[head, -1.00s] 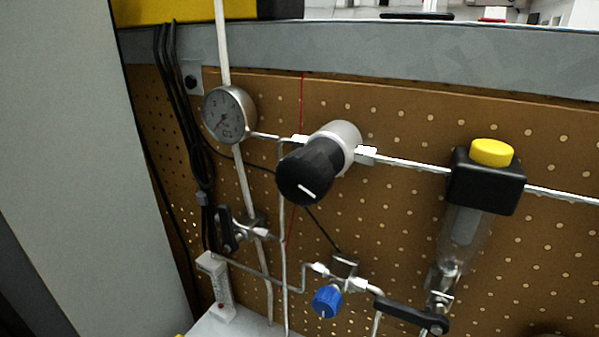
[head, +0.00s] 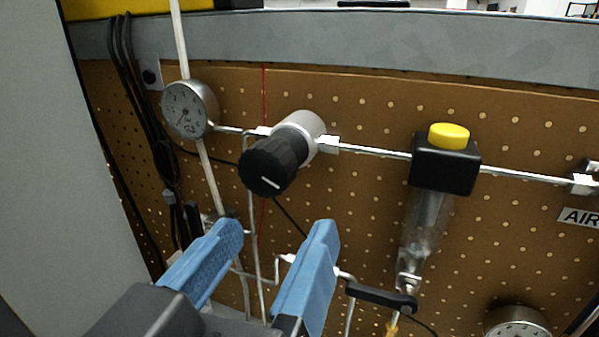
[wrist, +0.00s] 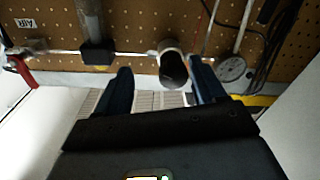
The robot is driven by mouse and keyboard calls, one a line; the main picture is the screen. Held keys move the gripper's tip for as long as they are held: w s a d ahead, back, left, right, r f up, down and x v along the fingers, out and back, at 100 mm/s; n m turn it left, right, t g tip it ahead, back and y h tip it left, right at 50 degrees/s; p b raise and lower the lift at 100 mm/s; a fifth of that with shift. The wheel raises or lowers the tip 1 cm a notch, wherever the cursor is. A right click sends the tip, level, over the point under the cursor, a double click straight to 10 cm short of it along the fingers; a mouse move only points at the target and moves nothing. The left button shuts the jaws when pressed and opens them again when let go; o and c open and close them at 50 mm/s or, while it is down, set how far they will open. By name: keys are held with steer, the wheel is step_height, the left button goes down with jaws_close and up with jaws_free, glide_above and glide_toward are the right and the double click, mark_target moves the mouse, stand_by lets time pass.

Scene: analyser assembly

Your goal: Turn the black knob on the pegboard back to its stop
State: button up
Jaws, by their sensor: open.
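The black knob (head: 270,166) has a white line on its face and sits on a silver regulator body (head: 304,130) on the pegboard (head: 360,110). My gripper (head: 273,240) is open and empty in the head view, its two blue fingers below and in front of the knob. In the wrist view, which looks upside down, the knob (wrist: 174,70) shows between the fingers of my gripper (wrist: 160,78), closer to the right one. The fingers look apart from the knob.
A gauge (head: 188,108) stands left of the knob, with black cables (head: 150,130) farther left. A black block with a yellow cap (head: 449,136) is to the right. A black lever (head: 380,297) and another gauge (head: 517,322) are lower right. A grey panel (head: 50,180) bounds the left.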

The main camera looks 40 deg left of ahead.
mark_target(260, 178)
steer(key=s+a+r+m, duration=0.2)
steer(key=s+r, duration=0.1)
steer(key=shift+h, duration=0.4)
steer(key=shift+p+x, duration=0.85)
steer(key=shift+x, duration=2.9)
steer(key=shift+f, duration=0.15)
steer(key=shift+c, duration=0.3)
steer(key=c, duration=1)
